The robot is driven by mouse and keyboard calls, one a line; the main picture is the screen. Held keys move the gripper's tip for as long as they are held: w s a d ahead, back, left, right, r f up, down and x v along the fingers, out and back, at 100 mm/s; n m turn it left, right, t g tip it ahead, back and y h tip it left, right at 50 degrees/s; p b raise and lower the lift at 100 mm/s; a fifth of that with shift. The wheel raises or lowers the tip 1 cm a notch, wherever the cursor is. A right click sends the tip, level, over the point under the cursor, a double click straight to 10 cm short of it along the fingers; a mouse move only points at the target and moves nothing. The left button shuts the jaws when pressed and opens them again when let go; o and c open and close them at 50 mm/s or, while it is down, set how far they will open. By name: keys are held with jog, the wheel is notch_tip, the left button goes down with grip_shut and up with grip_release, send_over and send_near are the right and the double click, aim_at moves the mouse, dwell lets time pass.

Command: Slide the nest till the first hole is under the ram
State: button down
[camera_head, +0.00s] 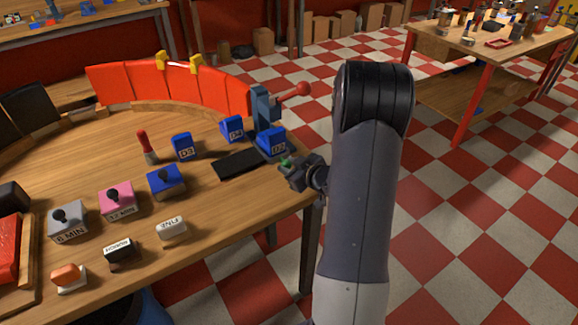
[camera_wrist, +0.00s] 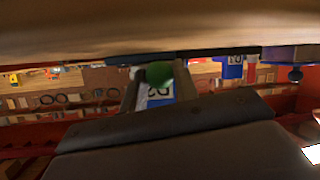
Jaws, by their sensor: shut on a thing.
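My gripper (camera_head: 289,169) is at the right edge of the workbench, shut on a green knob (camera_head: 285,162). In the wrist view the green knob (camera_wrist: 159,73) shows between the fingers of my gripper (camera_wrist: 158,88). The press has a blue column (camera_head: 262,108) and a red ball handle (camera_head: 302,89), just beyond my gripper. A flat black slab (camera_head: 236,164) lies left of the knob, in front of the press. I cannot make out the nest, its holes or the ram's tip clearly; my gripper and the blue blocks crowd that spot.
Blue labelled blocks (camera_head: 184,147) and a red-handled tool (camera_head: 147,146) stand left of the press. Blue, pink and grey boxes with black knobs (camera_head: 117,202) stand nearer. An orange curved screen (camera_head: 170,86) closes the back. The wooden bench (camera_head: 215,205) has bare room in front of the slab.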

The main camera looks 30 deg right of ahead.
jog(key=shift+d, duration=0.45)
jog(key=c, duration=1.1)
grip_release()
jog(key=v, duration=1.1)
jog(key=shift+w, duration=0.1)
jog(key=x, duration=0.7)
jog(key=a+x, duration=0.1)
jog(key=x, duration=0.3)
jog(key=shift+f, duration=0.1)
jog(key=shift+v, duration=1.2)
jog(key=shift+s, duration=0.2)
